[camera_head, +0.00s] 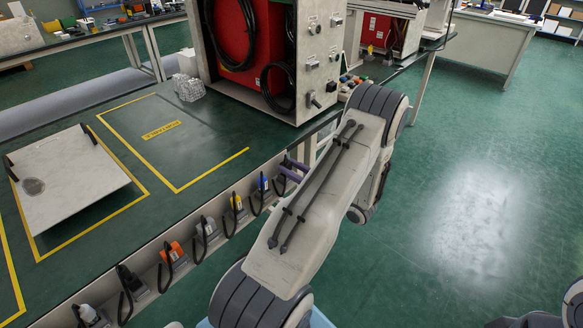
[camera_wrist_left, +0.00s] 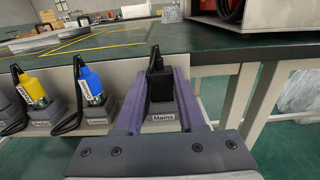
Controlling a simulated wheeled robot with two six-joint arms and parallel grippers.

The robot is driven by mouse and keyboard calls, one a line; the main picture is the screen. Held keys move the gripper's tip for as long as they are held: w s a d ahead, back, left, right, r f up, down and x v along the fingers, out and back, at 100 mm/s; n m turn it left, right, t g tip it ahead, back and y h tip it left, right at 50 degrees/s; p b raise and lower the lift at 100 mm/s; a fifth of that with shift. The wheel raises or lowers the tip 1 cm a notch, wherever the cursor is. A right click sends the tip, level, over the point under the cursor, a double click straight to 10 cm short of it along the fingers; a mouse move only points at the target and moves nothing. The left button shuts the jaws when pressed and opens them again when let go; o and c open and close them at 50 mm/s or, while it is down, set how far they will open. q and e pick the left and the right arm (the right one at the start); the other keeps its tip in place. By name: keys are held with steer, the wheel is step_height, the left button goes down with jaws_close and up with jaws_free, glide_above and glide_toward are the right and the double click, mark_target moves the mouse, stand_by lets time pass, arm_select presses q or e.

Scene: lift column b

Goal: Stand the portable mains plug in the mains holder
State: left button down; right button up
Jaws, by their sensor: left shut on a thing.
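In the left wrist view, my left gripper (camera_wrist_left: 164,78) has its purple fingers on either side of the black mains plug (camera_wrist_left: 160,86) and is shut on it. The plug is upright, with its black lead rising at the top. The grey mains holder (camera_wrist_left: 163,108), labelled "Mains", is directly below the plug at the bench front. The plug looks in line with it, but I cannot tell how deep it sits. In the head view my left gripper (camera_head: 290,167) is at the bench edge; the plug is hidden there. My right gripper is not in view.
Blue (camera_wrist_left: 92,80) and yellow (camera_wrist_left: 33,88) plugs stand in holders to the left. More plugs, including an orange one (camera_head: 172,250), line the bench front. A grey cabinet (camera_head: 311,60) stands on the bench behind. The floor at right is clear.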

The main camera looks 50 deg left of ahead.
arm_select(q)
steer(key=shift+f, duration=0.2)
steer(key=shift+c, duration=2.1)
jaws_free()
steer(key=shift+d, duration=0.1)
steer(key=w+d, duration=0.1)
steer(key=d, duration=0.9)
steer(key=shift+d, duration=0.15)
